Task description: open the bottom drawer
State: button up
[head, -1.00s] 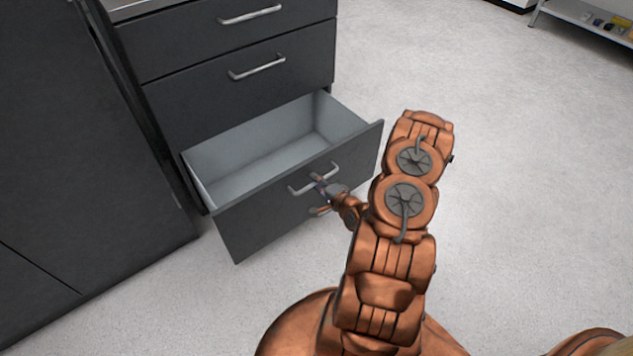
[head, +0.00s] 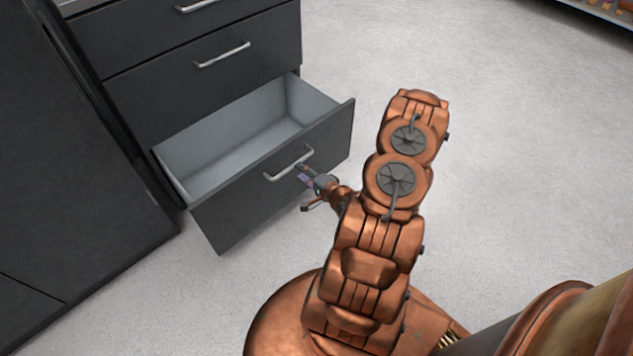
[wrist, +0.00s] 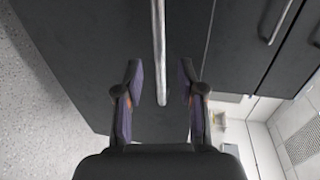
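The bottom drawer (head: 272,180) of the dark cabinet is pulled well out, and its empty pale grey inside shows from above. Its silver bar handle (head: 288,164) is on the front panel. My gripper (head: 303,190) is in front of this panel, just off the handle. In the wrist view, my gripper (wrist: 162,85) is open, with the handle (wrist: 159,50) between the lines of its two fingers and apart from both.
Two closed drawers with bar handles, the middle one (head: 190,85) and one above it, are over the open drawer. A tall dark cabinet (head: 70,170) stands at the left. The pale floor (head: 500,140) to the right is clear. A shelf (head: 600,10) is at the far right.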

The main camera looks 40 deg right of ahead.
jog(key=v, duration=0.6)
jog(key=shift+s, duration=0.25)
jog(key=shift+r, duration=0.1)
dwell(0.5)
